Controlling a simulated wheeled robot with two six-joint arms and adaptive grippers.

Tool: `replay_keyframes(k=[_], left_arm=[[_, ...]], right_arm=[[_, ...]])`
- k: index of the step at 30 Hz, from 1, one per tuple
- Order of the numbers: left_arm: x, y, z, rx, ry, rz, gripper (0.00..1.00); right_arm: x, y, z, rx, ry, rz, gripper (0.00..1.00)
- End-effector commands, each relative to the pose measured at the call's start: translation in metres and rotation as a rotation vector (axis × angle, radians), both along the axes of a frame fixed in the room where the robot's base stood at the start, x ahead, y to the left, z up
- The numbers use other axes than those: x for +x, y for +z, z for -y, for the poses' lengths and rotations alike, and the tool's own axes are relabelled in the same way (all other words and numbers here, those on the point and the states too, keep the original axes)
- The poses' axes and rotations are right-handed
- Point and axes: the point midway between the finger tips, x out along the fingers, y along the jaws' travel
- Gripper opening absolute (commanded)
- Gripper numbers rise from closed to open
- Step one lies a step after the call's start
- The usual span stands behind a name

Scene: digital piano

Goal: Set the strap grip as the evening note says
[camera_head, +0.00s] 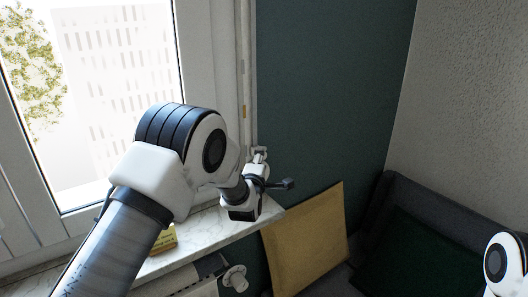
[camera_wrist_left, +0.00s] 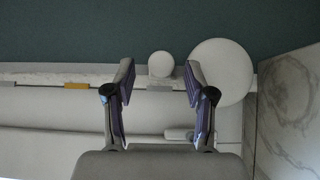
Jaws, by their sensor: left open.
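A pale vertical strap or rail (camera_head: 245,75) with small yellow marks runs down beside the window frame. In the left wrist view it lies sideways, with a yellow mark (camera_wrist_left: 76,86) on it. A small white round knob (camera_wrist_left: 161,64), which looks like the strap grip, shows between the fingers of my left gripper (camera_wrist_left: 158,70). The fingers are spread apart, with a visible gap on each side of the knob. In the head view my left gripper (camera_head: 268,181) is beside the wall above the sill's end. A yellow note (camera_head: 163,240) is on the sill, partly behind my arm; its writing is unreadable. My right gripper is outside the view.
A larger white disc (camera_wrist_left: 221,72) lies close beside the knob in the wrist view. The marble sill (camera_head: 222,228) is under my left arm. Below are a radiator with a white valve (camera_head: 235,278), a tan board or cushion (camera_head: 306,240) and a dark sofa (camera_head: 440,220).

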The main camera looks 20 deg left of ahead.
Motion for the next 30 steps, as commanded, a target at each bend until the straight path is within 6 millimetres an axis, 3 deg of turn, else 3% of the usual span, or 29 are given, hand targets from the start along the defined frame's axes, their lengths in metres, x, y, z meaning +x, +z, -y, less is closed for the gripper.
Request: replay_keyframes(k=[6, 14, 15, 19, 20, 30], left_arm=[[0.034, 0.001, -0.005, 0.002, 0.000, -0.001, 0.55], [0.038, -0.002, -0.005, 0.002, 0.000, -0.004, 0.55], [0.038, -0.002, -0.005, 0.002, 0.000, -0.004, 0.51], [0.038, -0.001, -0.005, 0.002, 0.000, -0.004, 0.05], [0.038, -0.001, -0.005, 0.002, 0.000, -0.004, 0.00], [0.038, 0.009, -0.006, 0.002, 0.001, 0.001, 0.00]], right_arm=[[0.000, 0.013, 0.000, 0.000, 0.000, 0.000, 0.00], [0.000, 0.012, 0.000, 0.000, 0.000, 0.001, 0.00], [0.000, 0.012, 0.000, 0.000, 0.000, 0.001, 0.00], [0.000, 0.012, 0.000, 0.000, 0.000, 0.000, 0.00], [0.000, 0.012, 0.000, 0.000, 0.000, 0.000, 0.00], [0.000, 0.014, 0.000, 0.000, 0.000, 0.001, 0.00]])
